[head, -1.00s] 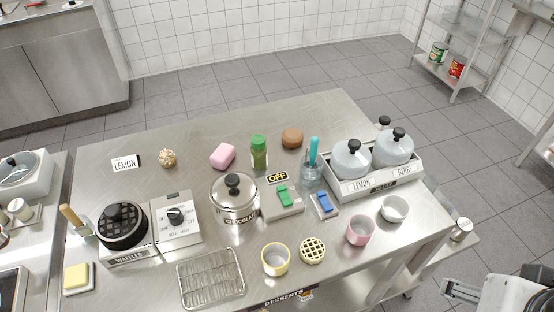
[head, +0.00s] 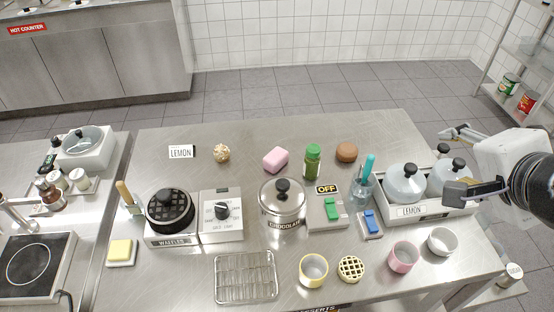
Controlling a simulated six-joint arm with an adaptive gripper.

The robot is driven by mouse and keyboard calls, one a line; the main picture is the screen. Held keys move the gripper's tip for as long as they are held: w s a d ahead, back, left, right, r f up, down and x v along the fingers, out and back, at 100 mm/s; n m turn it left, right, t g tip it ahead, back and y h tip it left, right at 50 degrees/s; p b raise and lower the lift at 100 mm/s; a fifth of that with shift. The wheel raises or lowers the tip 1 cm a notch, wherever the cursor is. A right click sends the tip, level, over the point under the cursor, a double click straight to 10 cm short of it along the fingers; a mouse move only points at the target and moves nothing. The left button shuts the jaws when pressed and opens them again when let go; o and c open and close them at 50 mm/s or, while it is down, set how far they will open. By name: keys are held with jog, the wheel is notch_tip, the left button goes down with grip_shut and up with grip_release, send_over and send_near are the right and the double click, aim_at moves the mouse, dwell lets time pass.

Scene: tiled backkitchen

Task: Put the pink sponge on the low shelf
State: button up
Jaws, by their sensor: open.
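The pink sponge (head: 275,159) is a rounded pink block lying on the far part of the steel table (head: 300,130), left of a green-capped bottle. My gripper (head: 452,162) is at the right, over the lemon and berry pot stand, with its jaws apart and nothing between them. It is well to the right of the sponge. A low shelf on the table's lower right side (head: 500,281) shows only in part under the table edge. A wire rack shelf (head: 520,98) stands at the back right, also cut by the frame.
The green bottle (head: 312,162), brown ball (head: 347,152) and crumbly ball (head: 222,153) stand near the sponge. Table behind the sponge is clear.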

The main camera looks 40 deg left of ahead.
jog(key=w+a+r+m+t+y, duration=0.1)
jog(key=w+a+m, duration=0.35)
jog(key=a, duration=0.35)
jog(key=w+a+r+m+t+y, duration=0.1)
jog(key=w+a+r+m, duration=0.15)
jog(key=w+a, duration=0.35)
jog(key=m+t+h, duration=0.3)
jog(key=m+h, duration=0.1)
jog(key=m, duration=1.2)
send_over(279, 149)
jog(key=w+d, duration=0.2)
jog(key=d, duration=0.1)
notch_tip(279, 149, down, 16)
jog(key=s+a+f+m+h, duration=0.1)
jog(key=s+f+m, duration=0.1)
jog(key=f, duration=0.1)
jog(key=s+a+f+m+h, duration=0.1)
jog(key=s+f+m, duration=0.1)
jog(key=s+f, duration=0.1)
jog(key=s+a+f+m+h, duration=0.1)
jog(key=s+f+m, duration=0.1)
jog(key=f, duration=0.3)
jog(key=shift+s, duration=0.75)
jog(key=shift+s+f+m, duration=0.25)
jog(key=shift+m, duration=0.05)
jog(key=shift+w, duration=0.1)
jog(key=shift+x, duration=1.25)
jog(key=shift+d, duration=0.15)
